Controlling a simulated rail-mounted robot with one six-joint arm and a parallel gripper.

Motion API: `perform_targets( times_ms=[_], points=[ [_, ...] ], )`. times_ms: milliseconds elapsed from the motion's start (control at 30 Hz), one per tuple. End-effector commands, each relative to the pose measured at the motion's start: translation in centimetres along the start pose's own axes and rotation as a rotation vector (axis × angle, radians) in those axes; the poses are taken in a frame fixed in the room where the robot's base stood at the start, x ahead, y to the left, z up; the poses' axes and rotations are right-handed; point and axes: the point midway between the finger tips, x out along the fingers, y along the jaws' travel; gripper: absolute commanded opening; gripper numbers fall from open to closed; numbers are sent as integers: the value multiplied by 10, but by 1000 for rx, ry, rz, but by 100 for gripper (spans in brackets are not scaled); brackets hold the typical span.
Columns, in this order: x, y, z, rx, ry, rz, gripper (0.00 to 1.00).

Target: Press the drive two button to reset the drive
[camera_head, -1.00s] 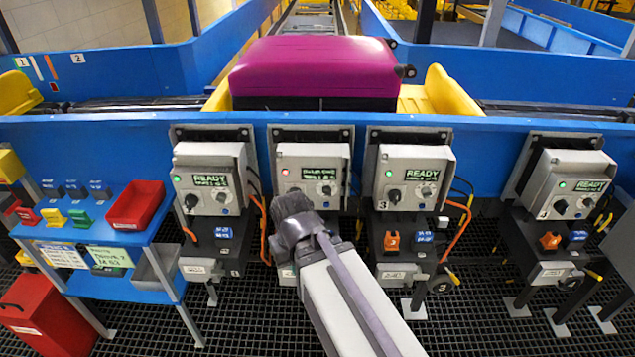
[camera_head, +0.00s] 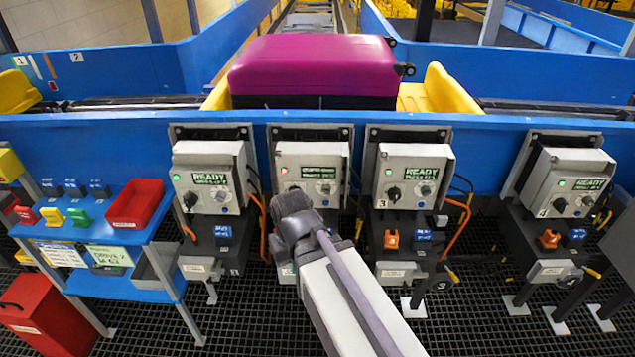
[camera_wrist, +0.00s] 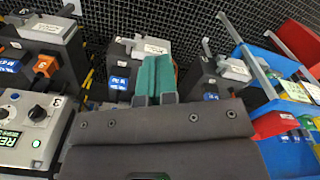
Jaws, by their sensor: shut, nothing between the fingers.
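The drive two box (camera_head: 311,165) is grey and stands second from the left, with a red lamp (camera_head: 284,170) lit. Its small display is lit green, with text too small to read for sure. A dark knob and a small blue button (camera_head: 326,189) sit on its face. My arm's dark wrist is in front of the box's lower left and hides part of it. In the wrist view my gripper (camera_wrist: 155,68) shows teal fingers, shut and empty, pointing past a lower box with a blue tag (camera_wrist: 118,83). Contact with the button cannot be told.
Drive one (camera_head: 210,178), drive three (camera_head: 413,175) and drive four (camera_head: 570,183) boxes show green lamps. Orange cables hang between the stations. A blue shelf (camera_head: 110,235) with bins stands at left. A magenta suitcase (camera_head: 312,66) lies on the conveyor behind.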

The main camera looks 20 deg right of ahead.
Motion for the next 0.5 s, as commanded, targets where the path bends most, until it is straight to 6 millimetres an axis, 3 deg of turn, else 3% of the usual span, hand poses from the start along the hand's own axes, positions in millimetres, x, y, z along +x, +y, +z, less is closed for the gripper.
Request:
perform_targets(
  times_ms=[167,333,500],
  points=[
    [36,17,0,41,0,0,0],
    [115,54,-8,153,13,-59,0],
    [187,77,-42,227,177,-299,0]
  ],
)
